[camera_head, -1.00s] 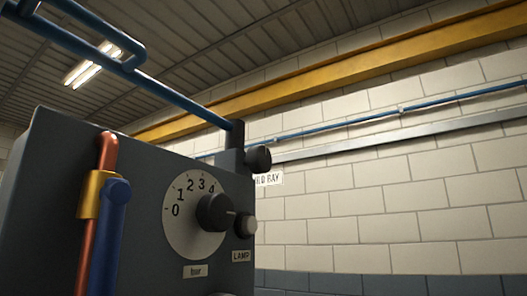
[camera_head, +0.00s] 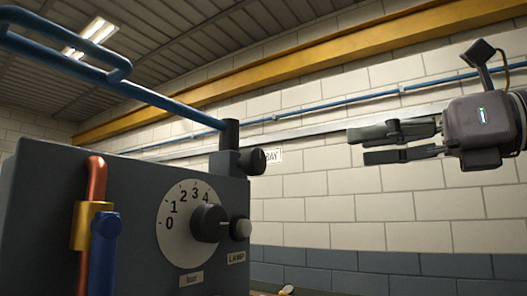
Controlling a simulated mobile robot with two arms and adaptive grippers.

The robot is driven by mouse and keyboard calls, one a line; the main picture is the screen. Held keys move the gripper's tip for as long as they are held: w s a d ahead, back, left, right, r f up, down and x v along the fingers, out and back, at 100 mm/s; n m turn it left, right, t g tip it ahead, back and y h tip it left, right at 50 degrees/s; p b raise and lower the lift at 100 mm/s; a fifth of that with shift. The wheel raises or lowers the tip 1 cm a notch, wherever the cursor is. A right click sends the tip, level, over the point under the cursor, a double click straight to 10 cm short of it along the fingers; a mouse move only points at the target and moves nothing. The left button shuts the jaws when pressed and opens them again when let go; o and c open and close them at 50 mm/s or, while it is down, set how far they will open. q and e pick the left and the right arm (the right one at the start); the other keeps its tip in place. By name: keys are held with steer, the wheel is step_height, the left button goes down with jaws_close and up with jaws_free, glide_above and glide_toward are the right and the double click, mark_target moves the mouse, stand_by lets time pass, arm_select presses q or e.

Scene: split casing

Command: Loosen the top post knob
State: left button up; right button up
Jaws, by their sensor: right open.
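The top post knob (camera_head: 258,161) is a small black round knob on the side of a dark post (camera_head: 230,140) at the top right corner of a grey casing (camera_head: 130,185). A blue rail (camera_head: 165,100) runs into the post from the upper left. My right gripper (camera_head: 358,146) comes in from the right at about the knob's height. Its fingers are apart and empty, pointing left, with a clear gap to the knob in the picture. My left gripper is not in view.
A block wall with a yellow beam (camera_head: 300,68) stands behind.

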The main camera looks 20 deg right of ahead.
mark_target(260, 158)
steer(key=p+x, duration=0.5)
steer(key=x, duration=1.2)
steer(key=shift+w+a, duration=0.1)
steer(key=shift+w, duration=0.1)
steer(key=shift+r, duration=0.1)
steer(key=c, duration=1.1)
